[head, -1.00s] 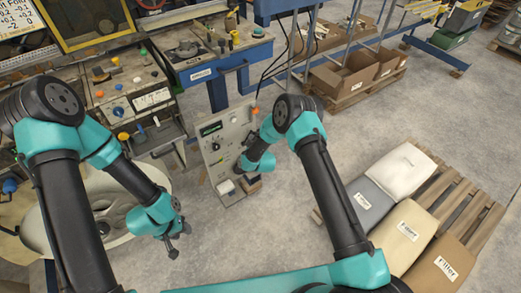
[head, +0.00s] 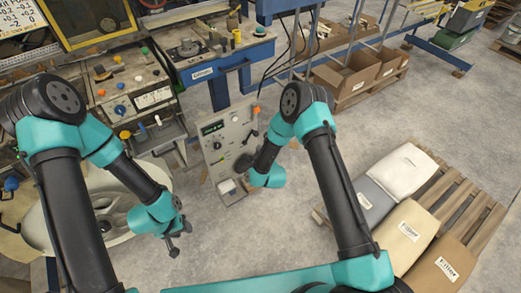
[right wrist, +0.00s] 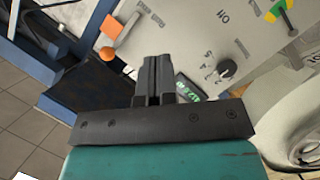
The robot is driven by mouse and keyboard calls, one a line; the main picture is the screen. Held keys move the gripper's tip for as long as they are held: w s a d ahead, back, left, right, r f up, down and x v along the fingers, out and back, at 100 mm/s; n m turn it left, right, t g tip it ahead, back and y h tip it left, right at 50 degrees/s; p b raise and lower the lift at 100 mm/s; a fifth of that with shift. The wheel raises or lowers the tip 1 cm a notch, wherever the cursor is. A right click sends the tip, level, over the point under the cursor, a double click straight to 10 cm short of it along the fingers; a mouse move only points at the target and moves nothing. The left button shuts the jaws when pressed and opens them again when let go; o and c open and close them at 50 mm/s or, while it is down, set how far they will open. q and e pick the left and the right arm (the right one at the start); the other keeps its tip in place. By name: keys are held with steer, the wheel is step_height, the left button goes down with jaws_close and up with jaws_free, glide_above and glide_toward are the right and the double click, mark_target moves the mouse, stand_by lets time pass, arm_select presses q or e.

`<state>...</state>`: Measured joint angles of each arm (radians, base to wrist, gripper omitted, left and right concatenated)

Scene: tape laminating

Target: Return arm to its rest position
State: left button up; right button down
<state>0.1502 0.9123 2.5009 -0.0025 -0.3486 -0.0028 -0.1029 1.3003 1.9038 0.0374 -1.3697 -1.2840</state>
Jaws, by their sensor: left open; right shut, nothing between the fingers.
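My left gripper (head: 175,240) hangs over the floor near the round cream base of the machine, with its jaws apart and empty. My right arm's teal wrist (head: 268,178) is in front of the grey control panel (head: 212,160) in the head view, and its fingers cannot be made out there. In the right wrist view my right gripper (right wrist: 158,80) has its two black fingers together with nothing between them. The panel (right wrist: 185,25) shows beyond the fingers, with an orange knob (right wrist: 108,53), a black dial (right wrist: 226,69) and a green display (right wrist: 187,88).
A workbench with knobs and levers (head: 130,85) stands behind my left arm. A blue bench (head: 220,65) is at the back. Filler sacks (head: 405,172) lie on a wooden pallet (head: 480,215) at the right.

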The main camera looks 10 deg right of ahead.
steer(key=s+d+m+g, duration=0.4)
steer(key=s, duration=0.6)
steer(key=s+d+m+g+y, duration=0.1)
steer(key=s+d+m+g, duration=0.3)
steer(key=s, duration=0.7)
steer(key=s+d+m+g, duration=0.4)
steer(key=s+m+g, duration=0.2)
steer(key=s, duration=0.5)
steer(key=shift+y, duration=0.3)
steer(key=shift+w+a, duration=0.1)
steer(key=shift+w, duration=0.05)
